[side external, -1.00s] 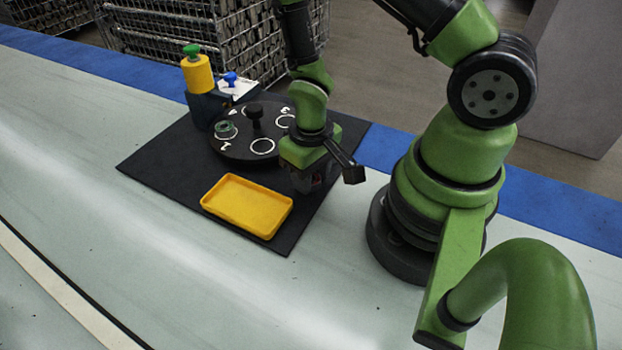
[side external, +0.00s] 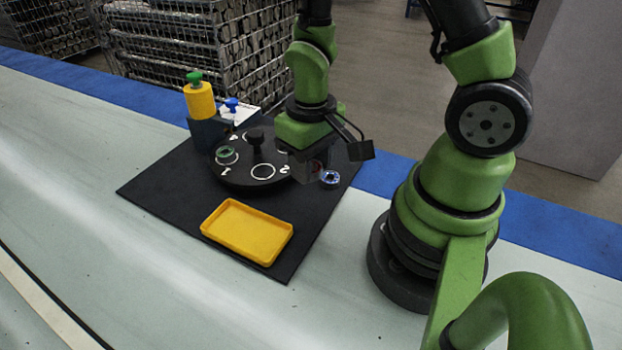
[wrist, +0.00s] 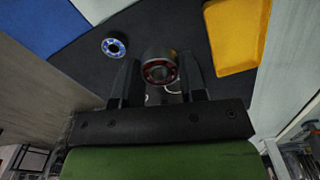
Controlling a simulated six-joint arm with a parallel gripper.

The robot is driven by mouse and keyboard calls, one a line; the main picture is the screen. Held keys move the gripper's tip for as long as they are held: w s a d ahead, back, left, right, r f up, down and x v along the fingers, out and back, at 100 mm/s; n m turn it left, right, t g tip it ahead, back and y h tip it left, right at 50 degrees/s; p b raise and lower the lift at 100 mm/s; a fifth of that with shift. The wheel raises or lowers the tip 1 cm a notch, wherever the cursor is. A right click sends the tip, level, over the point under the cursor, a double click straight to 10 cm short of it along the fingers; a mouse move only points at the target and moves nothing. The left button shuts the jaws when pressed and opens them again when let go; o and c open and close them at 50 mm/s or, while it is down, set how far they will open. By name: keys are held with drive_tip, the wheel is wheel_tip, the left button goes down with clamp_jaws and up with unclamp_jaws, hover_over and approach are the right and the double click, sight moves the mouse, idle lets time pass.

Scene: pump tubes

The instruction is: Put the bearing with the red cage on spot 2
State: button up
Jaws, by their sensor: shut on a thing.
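The bearing with the red cage (wrist: 159,67) is between my gripper's fingertips in the wrist view, its face with the red ring towards the camera. My gripper (side external: 312,172) is shut on it and hangs near the right edge of the black round plate (side external: 240,180) in the side view. The plate has white rings and numbers. An empty ring (side external: 262,172) at its front lies beside the number 2 (side external: 285,170). My gripper hides the plate's right part. How high the bearing is above the mat I cannot tell.
A blue-caged bearing (side external: 330,178) lies on the black mat (side external: 165,190) just right of my gripper. A green bearing (side external: 227,153) sits on the plate near number 1. The plate has a central knob (side external: 255,137). A yellow tray (side external: 247,232) is in front; a yellow bottle (side external: 200,100) stands behind left.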

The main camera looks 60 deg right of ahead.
drive_tip(key=shift+w+r, duration=0.15)
drive_tip(key=shift+r, duration=0.25)
wheel_tip(320, 180, up, 4)
drive_tip(key=f, duration=0.1)
hover_over(263, 171)
wheel_tip(263, 171, down, 9)
drive_tip(key=shift+f, duration=0.1)
drive_tip(key=shift+f, duration=0.15)
drive_tip(key=o, duration=0.9)
drive_tip(key=shift+o, duration=0.2)
